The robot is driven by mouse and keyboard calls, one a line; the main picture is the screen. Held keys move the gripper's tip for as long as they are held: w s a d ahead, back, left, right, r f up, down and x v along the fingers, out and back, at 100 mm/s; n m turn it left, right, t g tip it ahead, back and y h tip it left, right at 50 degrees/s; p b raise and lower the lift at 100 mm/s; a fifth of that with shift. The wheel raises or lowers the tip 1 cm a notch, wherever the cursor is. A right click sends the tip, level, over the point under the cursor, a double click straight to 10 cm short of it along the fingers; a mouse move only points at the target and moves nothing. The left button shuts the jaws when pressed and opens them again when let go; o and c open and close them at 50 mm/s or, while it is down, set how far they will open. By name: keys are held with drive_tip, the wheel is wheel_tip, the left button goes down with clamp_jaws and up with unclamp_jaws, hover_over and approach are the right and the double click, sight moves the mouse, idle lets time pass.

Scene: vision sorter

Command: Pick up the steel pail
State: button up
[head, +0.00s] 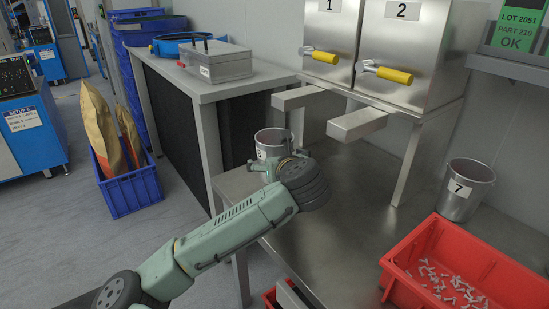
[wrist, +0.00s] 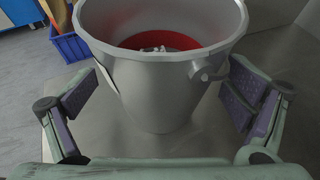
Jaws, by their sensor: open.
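A grey steel pail (wrist: 160,90) stands upright between the two fingers of my gripper (wrist: 162,92) in the wrist view. Its inside shows red, with small pale pieces in it. A handle lug shows on its right side, and a label edge on its left. My gripper is open, with one finger on each side of the pail and no firm contact visible. In the head view the same pail (head: 268,142) stands behind my wrist, which hides its lower part. A second steel pail (head: 467,190), labelled 7, stands at the right.
A red crate (head: 400,262) with small pale parts lies at the front right of the steel table (head: 350,210). Steel dispensers with yellow handles (head: 320,57) and chutes (head: 357,124) overhang the table. A blue bin (head: 130,190) holding sacks stands on the floor at the left.

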drive_tip(key=shift+c, duration=0.2)
drive_tip(key=c, duration=1.9)
drive_tip(key=shift+w, duration=0.1)
drive_tip(key=shift+c, duration=0.4)
drive_tip(key=shift+r, duration=0.2)
